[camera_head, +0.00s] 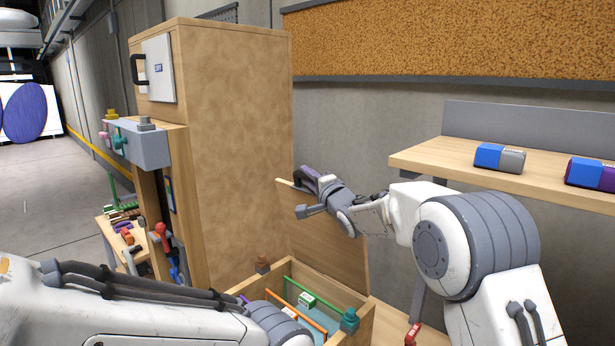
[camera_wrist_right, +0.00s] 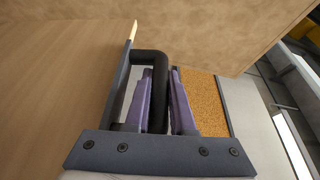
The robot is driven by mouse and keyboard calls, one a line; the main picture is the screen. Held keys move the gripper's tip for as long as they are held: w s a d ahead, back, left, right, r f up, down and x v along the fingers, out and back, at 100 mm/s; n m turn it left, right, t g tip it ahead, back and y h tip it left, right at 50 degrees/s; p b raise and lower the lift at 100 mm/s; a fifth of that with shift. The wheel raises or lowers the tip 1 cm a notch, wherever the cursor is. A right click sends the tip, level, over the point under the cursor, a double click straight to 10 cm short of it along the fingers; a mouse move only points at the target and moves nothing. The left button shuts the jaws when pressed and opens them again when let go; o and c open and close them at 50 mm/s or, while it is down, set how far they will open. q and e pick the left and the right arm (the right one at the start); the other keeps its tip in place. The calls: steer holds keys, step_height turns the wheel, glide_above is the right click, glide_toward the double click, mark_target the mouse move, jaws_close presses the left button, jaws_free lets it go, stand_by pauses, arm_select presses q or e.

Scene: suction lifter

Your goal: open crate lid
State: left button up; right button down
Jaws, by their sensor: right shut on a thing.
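The wooden crate (camera_head: 366,320) stands at the bottom centre of the head view. Its lid (camera_head: 335,248) is raised and stands nearly upright at the crate's back side. My right gripper (camera_head: 302,192) is at the lid's upper edge. In the right wrist view its purple fingers (camera_wrist_right: 163,85) are closed around a black handle (camera_wrist_right: 150,56) on the lid. My left arm crosses the lower left, with its wrist over the crate's near part; the left gripper is out of view.
Inside the crate are a green-and-white box (camera_head: 307,299), an orange rod (camera_head: 298,315) and a green rod. A tall wooden cabinet (camera_head: 235,140) stands close behind and left of the lid. A wooden shelf (camera_head: 440,163) with blue boxes is at the right.

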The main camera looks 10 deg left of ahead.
steer(key=shift+a+r, duration=0.1)
steer(key=shift+r, duration=0.05)
steer(key=c, duration=0.8)
jaws_free()
steer(key=shift+w, duration=0.1)
steer(key=shift+o, duration=0.2)
steer(key=shift+d, duration=0.2)
steer(key=shift+d, duration=0.1)
steer(key=b+v, duration=0.5)
steer(key=v, duration=0.5)
steer(key=shift+s, duration=0.2)
